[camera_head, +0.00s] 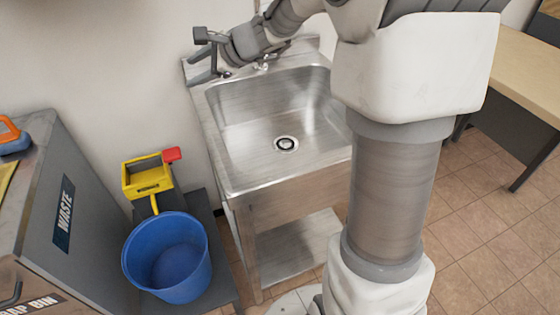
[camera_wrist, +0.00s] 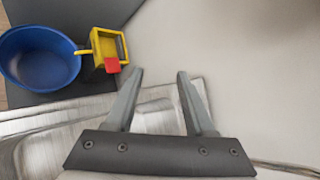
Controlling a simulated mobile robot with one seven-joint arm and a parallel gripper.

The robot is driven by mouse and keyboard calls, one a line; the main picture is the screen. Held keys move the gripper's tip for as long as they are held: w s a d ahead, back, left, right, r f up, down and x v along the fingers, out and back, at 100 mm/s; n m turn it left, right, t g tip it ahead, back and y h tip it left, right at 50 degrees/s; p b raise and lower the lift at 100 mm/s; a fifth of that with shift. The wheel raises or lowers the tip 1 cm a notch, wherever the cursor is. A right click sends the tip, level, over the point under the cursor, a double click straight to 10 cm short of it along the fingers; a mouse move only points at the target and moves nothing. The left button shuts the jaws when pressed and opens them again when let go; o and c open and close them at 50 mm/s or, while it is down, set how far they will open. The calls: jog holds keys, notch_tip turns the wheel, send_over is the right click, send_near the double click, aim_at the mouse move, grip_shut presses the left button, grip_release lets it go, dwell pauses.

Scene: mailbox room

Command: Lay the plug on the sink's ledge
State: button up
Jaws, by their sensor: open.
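The steel sink (camera_head: 245,165) has a flat ledge along its back, by the wall, with a tap (camera_head: 263,65) on it. A small round piece with a dark ring and pale centre sits at the drain (camera_head: 286,144) in the basin floor. It may be the plug, but it is too small to tell. My gripper (camera_head: 199,60) is over the sink's back left corner, apart from the drain, with my arm hiding part of the ledge. In the wrist view, my gripper (camera_wrist: 160,73) has its two fingers spread with nothing between them.
A blue bucket (camera_head: 168,258) and a yellow mop wringer (camera_head: 147,176) with a red part stand left of the sink. A grey waste bin (camera_head: 75,200) is further left. A wooden table (camera_head: 520,75) stands at the right. The wall is close behind the sink.

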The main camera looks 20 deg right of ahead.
jog(key=s+a+r+n+g+h, duration=0.1)
jog(key=s+n+g+h, duration=0.2)
jog(key=s+n, duration=1.2)
jog(key=s+d+f+n+h, duration=0.15)
jog(key=s+d, duration=0.25)
jog(key=s, duration=0.5)
jog(key=s+d+f+n+h, duration=0.1)
jog(key=s+d+n+h, duration=0.15)
jog(key=s, duration=0.65)
notch_tip(320, 180, up, 16)
jog(key=p, duration=1.6)
jog(key=shift+w+d+r+h, duration=0.25)
jog(key=shift+d+h, duration=0.05)
jog(key=shift+d, duration=0.1)
